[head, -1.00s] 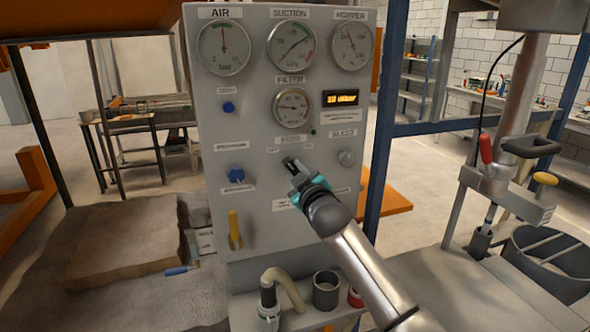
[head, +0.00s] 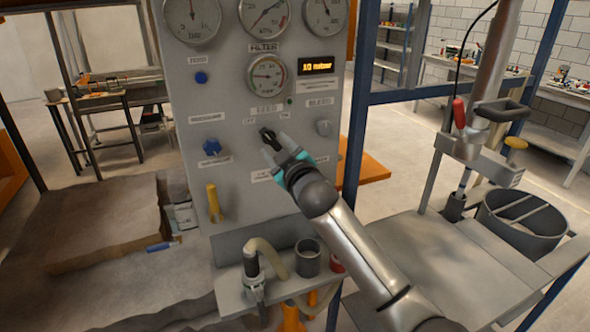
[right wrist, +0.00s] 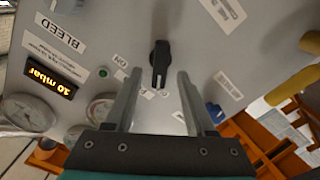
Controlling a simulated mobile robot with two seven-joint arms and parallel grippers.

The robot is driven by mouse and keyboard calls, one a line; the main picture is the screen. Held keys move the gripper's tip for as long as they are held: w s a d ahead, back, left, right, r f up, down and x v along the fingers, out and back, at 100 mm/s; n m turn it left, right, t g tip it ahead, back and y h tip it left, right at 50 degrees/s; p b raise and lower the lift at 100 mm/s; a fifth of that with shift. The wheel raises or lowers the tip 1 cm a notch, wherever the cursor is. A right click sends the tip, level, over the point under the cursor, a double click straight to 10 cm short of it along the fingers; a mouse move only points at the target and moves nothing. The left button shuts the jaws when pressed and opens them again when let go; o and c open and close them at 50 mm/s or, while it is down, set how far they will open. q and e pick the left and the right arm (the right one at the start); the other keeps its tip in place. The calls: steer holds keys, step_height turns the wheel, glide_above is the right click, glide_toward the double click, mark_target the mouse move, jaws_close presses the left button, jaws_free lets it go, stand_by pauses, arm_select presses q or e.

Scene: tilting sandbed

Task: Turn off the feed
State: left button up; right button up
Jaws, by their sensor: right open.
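The feed switch is a black knob (head: 267,133) under the FEED label on the grey control panel (head: 228,185), between OFF and ON labels. Its handle appears to lean up and left, towards the OFF side, in the head view. In the right wrist view the knob (right wrist: 160,60) stands between the two finger ends. My right gripper (head: 273,144) is open in front of the panel, one finger on each side of the knob; the fingers (right wrist: 159,77) show gaps to it. Whether the fingers reach past its front face is unclear. My left gripper is out of view.
The panel also bears a blue knob (head: 212,147), a grey bleed knob (head: 324,128), a yellow lever (head: 214,204) and a lit display (head: 316,65). A shelf below holds a hose (head: 268,250) and a dark cup (head: 307,257). The sandbed (head: 95,225) lies left.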

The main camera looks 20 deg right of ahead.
steer(key=s, duration=1.2)
steer(key=shift+d, duration=0.2)
steer(key=s+d+f+m+g+b, duration=0.1)
steer(key=s+f+g+b, duration=0.15)
steer(key=f, duration=1.15)
steer(key=s+f+m+g+h+b, duration=0.1)
steer(key=s+f+g+b, duration=0.15)
steer(key=f, duration=1.25)
steer(key=s+d+f+m+g+b, duration=0.1)
steer(key=s+f+g, duration=0.25)
steer(key=f, duration=1.05)
steer(key=s+a+f+g+b, duration=0.1)
steer(key=s+f+g+b, duration=0.1)
steer(key=s+f, duration=0.7)
steer(key=s+a+f+m+g+b, duration=0.1)
steer(key=s+f+g+b, duration=0.1)
steer(key=s+f, duration=0.8)
steer(key=s+f+m+g+b, duration=0.1)
steer(key=s+f+g, duration=0.3)
steer(key=s+f, duration=0.6)
steer(key=s+b, duration=0.1)
steer(key=s, duration=0.9)
steer(key=shift+s+a, duration=0.3)
steer(key=shift+a, duration=0.1)
